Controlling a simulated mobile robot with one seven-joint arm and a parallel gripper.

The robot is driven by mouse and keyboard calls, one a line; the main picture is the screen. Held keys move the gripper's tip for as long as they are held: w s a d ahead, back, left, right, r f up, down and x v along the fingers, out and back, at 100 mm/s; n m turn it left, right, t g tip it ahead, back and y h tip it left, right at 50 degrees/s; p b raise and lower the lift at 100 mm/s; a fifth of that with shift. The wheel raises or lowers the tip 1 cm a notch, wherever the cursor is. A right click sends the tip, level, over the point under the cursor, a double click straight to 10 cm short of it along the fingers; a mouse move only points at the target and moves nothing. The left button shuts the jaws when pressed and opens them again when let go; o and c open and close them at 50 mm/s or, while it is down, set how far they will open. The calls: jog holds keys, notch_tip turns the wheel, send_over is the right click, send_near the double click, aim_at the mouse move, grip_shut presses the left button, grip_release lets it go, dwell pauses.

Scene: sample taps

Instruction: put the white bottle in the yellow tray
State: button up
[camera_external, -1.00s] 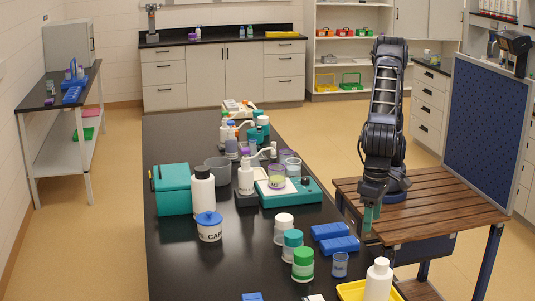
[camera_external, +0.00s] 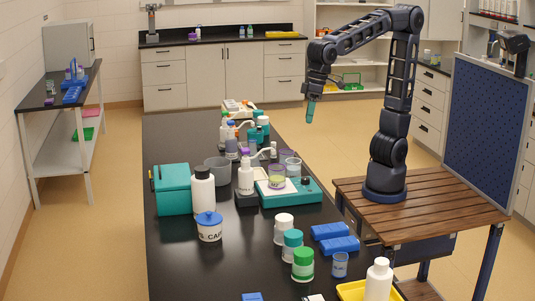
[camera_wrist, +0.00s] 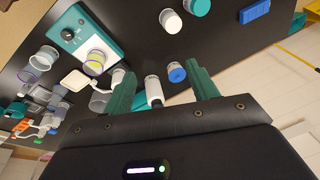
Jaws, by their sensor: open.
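A white bottle (camera_external: 379,280) with a white cap stands upright at the yellow tray (camera_external: 350,289), at the bottom edge of the external view. It appears to be inside the tray, but its base is cut off by the frame. Another white bottle (camera_external: 203,195), with a black cap, stands beside the teal box. My gripper (camera_external: 311,110) is raised high, well away from the tray and both bottles. In the wrist view, its teal fingers (camera_wrist: 160,85) are apart and empty, with bench items far beyond them.
The black bench (camera_external: 180,265) holds a teal box (camera_external: 172,190), a blue-lidded jar (camera_external: 209,227), a teal instrument (camera_external: 300,192), several lidded jars and two blue racks (camera_external: 335,238). Its front left is mostly clear. My arm stands on a wooden table (camera_external: 440,215) at the right.

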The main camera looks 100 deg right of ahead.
jog(key=s+d+f+n+t, duration=0.1)
jog(key=s+d+f, duration=0.2)
jog(key=s+d, duration=0.6)
jog(key=s+d+f+n+t+h, duration=0.1)
jog(key=s+d+f, duration=0.3)
jog(key=s+d, duration=0.5)
jog(key=d+n, duration=0.1)
jog(key=d, duration=0.1)
jog(key=shift+s+d+n, duration=0.3)
jog(key=shift+s+d, duration=0.05)
jog(key=shift+d, duration=0.05)
